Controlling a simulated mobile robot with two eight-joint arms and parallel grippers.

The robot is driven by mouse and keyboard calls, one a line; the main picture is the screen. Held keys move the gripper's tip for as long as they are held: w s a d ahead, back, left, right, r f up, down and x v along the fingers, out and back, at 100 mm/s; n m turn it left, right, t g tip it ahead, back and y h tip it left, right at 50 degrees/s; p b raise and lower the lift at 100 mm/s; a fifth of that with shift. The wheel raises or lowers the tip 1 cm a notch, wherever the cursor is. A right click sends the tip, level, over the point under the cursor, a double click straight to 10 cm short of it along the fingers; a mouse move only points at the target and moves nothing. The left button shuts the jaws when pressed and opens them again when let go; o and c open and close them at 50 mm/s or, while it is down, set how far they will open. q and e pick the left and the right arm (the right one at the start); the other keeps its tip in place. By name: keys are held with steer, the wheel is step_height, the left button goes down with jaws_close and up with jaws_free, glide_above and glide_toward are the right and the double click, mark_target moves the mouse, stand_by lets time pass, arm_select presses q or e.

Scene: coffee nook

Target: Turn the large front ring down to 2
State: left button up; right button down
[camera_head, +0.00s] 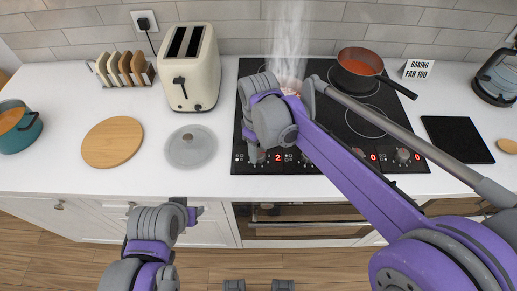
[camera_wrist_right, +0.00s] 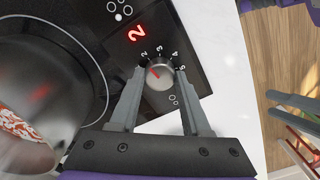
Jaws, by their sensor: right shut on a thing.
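The large front ring's knob (camera_wrist_right: 162,76) is a round silver dial with a red mark in the right wrist view. Around it are printed numbers, and its mark points to the upper left, roughly toward the printed 2. The red display (camera_wrist_right: 135,32) beside it reads 2. My right gripper (camera_wrist_right: 158,70) has one finger on each side of the knob and is shut on it. In the head view my purple right arm covers this part of the black cooktop (camera_head: 330,161).
A steaming pot (camera_wrist_right: 25,125) stands close to my right gripper. A red-filled pan (camera_head: 358,68) stands at the back right, its handle reaching right. A grey lid (camera_head: 190,147) and a round wooden board (camera_head: 112,142) lie left of the cooktop. The front counter strip is clear.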

mark_target(259, 153)
stand_by(0.5)
steer(key=shift+c, duration=1.8)
jaws_free()
steer(key=shift+r, duration=0.1)
step_height(259, 153, up, 11)
steer(key=shift+f+p, duration=0.2)
steer(key=shift+p, duration=0.15)
